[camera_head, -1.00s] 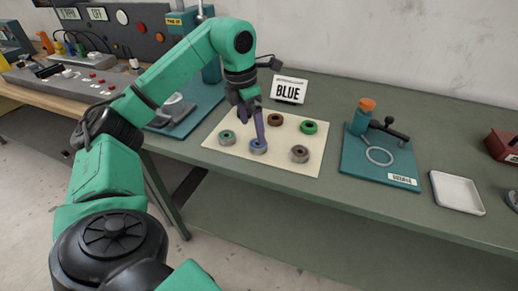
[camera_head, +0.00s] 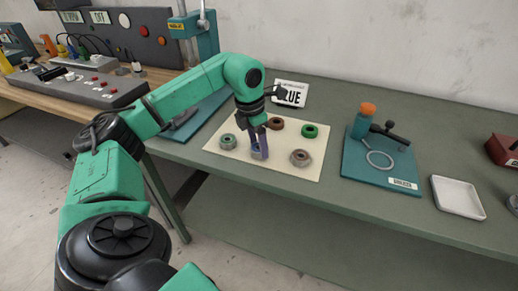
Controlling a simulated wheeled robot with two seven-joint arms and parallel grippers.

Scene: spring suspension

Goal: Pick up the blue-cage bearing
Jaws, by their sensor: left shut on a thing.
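The blue-cage bearing (camera_head: 255,149) is at the front middle of the cream mat (camera_head: 238,166), mostly hidden by my left gripper's fingers. My left gripper (camera_head: 259,154) points down over it and is shut on it. I cannot tell whether the bearing is clear of the mat. My right gripper is not in view.
Around it on the mat are a teal-centred bearing (camera_head: 228,141), a brown one (camera_head: 275,123), a green one (camera_head: 309,131) and a brown-grey one (camera_head: 300,158). A "BLUE" sign (camera_head: 293,96) stands behind. A teal grease board (camera_head: 357,168) and white tray (camera_head: 458,196) lie right.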

